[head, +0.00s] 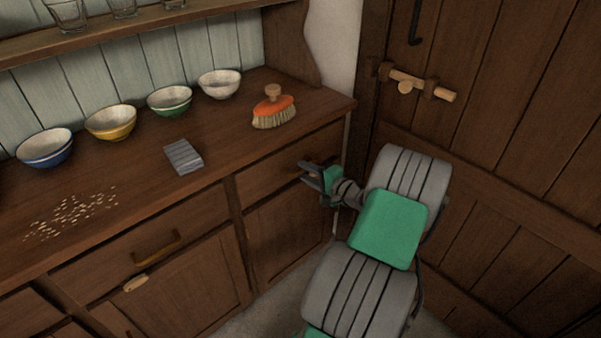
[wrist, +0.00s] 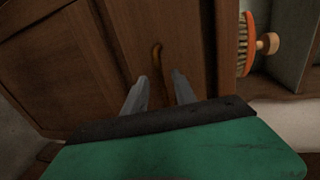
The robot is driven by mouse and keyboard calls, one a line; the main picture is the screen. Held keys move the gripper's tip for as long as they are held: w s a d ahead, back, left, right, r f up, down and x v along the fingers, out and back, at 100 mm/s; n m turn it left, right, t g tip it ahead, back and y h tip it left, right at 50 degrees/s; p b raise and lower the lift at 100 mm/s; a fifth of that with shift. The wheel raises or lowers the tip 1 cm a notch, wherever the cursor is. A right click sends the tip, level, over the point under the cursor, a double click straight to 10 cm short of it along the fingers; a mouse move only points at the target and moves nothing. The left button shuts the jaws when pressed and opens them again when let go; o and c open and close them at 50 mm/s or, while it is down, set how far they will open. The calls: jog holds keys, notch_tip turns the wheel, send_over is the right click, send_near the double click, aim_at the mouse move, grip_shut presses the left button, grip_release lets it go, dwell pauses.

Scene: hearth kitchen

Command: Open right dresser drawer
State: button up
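The right dresser drawer (head: 283,168) is flush in the dresser front, under the right end of the worktop. Its front also fills the upper middle of the wrist view (wrist: 180,35). Its curved brown handle (wrist: 157,55) shows in the wrist view, just beyond and between my fingertips. In the head view the handle is mostly hidden by my gripper (head: 314,174). In the wrist view my gripper (wrist: 158,88) has its two grey fingers apart, pointing at the drawer front. Whether the fingers touch the handle I cannot tell.
On the worktop (head: 225,135) stand an orange brush (head: 274,108), a folded grey cloth (head: 184,156), several bowls and scattered grains. Another drawer with a handle (head: 157,246) is at left. A wooden door with a latch (head: 418,85) stands close on the right, beside my arm.

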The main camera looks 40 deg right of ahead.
jog(key=shift+x, duration=1.5)
jog(key=shift+c, duration=0.5)
grip_shut()
